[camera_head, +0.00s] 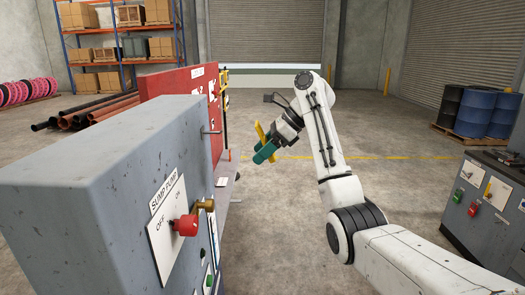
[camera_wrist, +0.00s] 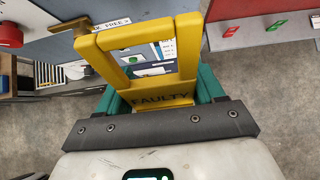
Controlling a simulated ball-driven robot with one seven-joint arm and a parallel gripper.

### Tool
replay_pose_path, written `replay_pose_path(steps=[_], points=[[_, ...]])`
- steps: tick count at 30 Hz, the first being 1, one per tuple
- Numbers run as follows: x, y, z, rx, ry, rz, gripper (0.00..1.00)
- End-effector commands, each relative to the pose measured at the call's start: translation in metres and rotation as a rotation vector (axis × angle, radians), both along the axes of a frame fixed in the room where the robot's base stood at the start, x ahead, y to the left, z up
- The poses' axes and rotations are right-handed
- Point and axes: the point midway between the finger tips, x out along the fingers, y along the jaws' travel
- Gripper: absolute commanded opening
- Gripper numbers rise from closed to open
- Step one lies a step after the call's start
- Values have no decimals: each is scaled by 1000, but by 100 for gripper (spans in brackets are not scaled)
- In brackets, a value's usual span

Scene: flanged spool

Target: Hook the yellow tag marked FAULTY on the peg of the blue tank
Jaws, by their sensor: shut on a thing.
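The yellow tag (camera_head: 261,133) is in my gripper (camera_head: 266,151), whose teal fingers are shut on it. In the wrist view the tag (camera_wrist: 187,45) is a frame with a large rectangular opening, and FAULTY is readable on its lower bar. A large blue-grey body (camera_head: 100,150) stands at the left in the head view; no other clear blue tank shows, so I cannot tell if this is it. A thin peg (camera_head: 211,132) juts right near its far edge; whether it is fixed to this body or the red panel is unclear. The tag is right of the peg, apart from it.
A SUMP PUMP switch plate with a red knob (camera_head: 186,225) and a brass fitting (camera_head: 205,205) project from the near body. A red panel (camera_head: 180,95) stands behind. A grey cabinet (camera_head: 485,205) and blue drums (camera_head: 475,112) are at the right. The middle floor is clear.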

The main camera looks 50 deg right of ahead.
Motion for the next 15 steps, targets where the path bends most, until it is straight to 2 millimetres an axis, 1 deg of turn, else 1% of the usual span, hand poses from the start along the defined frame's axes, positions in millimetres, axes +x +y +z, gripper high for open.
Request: replay_pose_path(steps=[15], points=[[22,17,-3,-1,1,0,38]])
